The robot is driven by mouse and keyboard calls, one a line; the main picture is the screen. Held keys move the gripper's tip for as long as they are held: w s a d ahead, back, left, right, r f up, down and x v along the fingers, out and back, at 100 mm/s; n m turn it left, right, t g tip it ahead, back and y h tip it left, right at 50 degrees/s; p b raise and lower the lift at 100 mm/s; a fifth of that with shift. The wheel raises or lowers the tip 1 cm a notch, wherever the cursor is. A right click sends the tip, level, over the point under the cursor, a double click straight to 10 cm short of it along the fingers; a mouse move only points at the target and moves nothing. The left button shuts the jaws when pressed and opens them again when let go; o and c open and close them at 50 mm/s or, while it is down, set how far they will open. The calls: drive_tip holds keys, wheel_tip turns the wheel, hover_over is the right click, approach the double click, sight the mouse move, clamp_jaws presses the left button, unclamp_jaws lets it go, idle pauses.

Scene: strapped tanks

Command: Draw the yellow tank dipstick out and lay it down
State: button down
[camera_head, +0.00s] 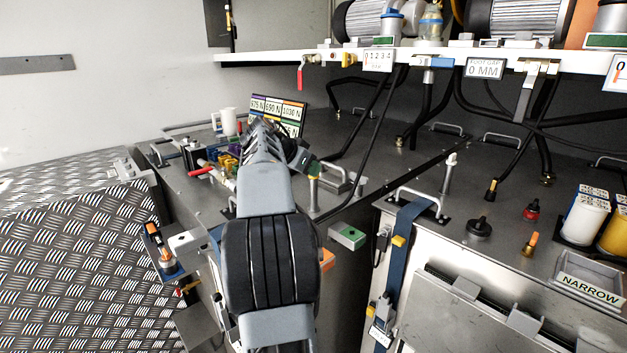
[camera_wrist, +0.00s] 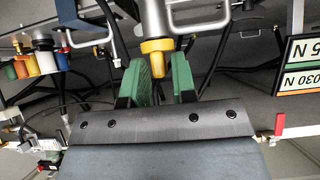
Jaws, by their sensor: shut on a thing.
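The yellow-collared dipstick (camera_head: 313,181) stands upright on its metal tube (camera_head: 314,197) on the tank top in the head view. My gripper (camera_head: 314,168) is at the top of the dipstick. The collar sits against the tube with no gap that I can make out. The grasped part is mostly hidden.
A sign board (camera_head: 279,107) stands behind my arm. Black hoses run down from the shelf (camera_head: 300,57). A tray marked NARROW (camera_head: 590,275) is at right; the tank top at right has some clear room.

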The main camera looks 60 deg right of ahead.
idle(0.5)
wheel_tip(320, 180, up, 13)
drive_tip(key=p, duration=0.9)
drive_tip(key=shift+p, duration=0.4)
idle(1.3)
idle(0.5)
drive_tip(key=shift+w, duration=0.15)
